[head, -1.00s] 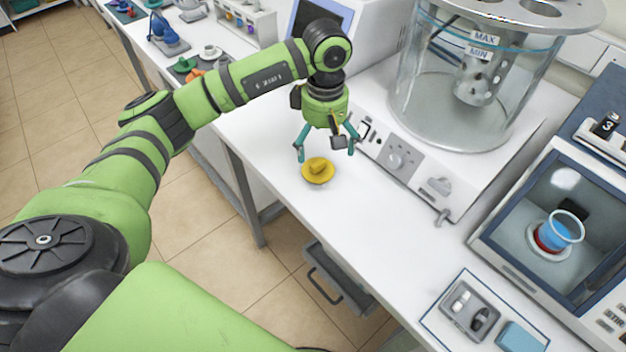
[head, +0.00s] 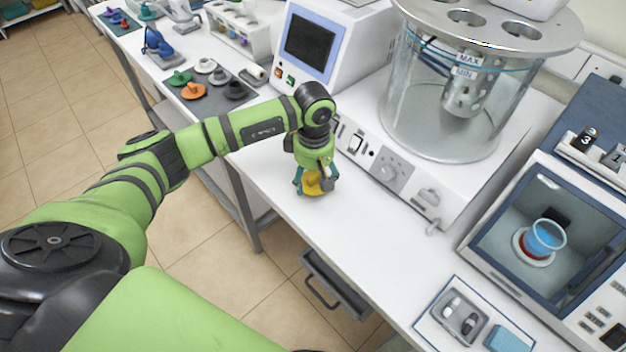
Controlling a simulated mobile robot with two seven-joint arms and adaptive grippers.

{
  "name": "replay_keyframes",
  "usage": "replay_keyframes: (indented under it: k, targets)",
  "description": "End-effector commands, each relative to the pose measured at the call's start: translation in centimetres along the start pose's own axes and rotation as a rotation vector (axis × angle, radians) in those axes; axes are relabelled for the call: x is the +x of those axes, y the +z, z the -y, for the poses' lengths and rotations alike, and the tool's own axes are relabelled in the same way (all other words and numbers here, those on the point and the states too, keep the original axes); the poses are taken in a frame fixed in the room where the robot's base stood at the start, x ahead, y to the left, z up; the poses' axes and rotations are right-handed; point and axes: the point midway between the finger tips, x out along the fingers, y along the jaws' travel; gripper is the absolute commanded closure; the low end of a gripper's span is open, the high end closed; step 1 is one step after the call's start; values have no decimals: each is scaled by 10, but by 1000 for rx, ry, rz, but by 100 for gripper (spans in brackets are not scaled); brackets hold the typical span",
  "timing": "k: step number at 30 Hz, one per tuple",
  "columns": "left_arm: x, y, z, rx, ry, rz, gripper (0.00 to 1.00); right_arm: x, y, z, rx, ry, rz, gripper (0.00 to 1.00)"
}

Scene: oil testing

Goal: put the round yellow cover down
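The round yellow cover (head: 312,187) is on the white table in front of the water-bath machine, in the middle of the head view. My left gripper (head: 313,184) points down over it, with its teal fingers drawn in close on both sides of the cover. The fingers and gripper body hide part of the cover. It looks level, at or very near the table surface; a small gap beneath cannot be ruled out. My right gripper is not in view.
A dark mat (head: 212,92) with green, orange, white and dark covers lies at the far left. The water-bath machine (head: 388,172) stands close behind my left gripper. A tray (head: 459,317) lies at the front right. The table (head: 350,232) is clear in front and to the right of the gripper.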

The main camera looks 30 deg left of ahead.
Motion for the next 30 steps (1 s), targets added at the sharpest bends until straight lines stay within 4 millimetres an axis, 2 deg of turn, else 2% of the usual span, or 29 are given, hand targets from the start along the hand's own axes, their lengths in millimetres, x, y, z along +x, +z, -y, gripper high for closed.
replay_keyframes:
  k: [4,5,14,19,22,30]
  targets:
    - [0,0,0,0,-2,0,58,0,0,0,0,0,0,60]
    - [0,0,0,0,-2,0,63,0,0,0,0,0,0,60]
    - [-3,-1,0,-1,-1,-1,63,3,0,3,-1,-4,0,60]
    - [-20,-1,-1,0,4,-3,63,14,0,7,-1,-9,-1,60]
    - [-39,-1,-1,0,6,-2,63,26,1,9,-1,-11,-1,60]
    - [-74,63,-4,7,5,2,63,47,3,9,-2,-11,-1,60]
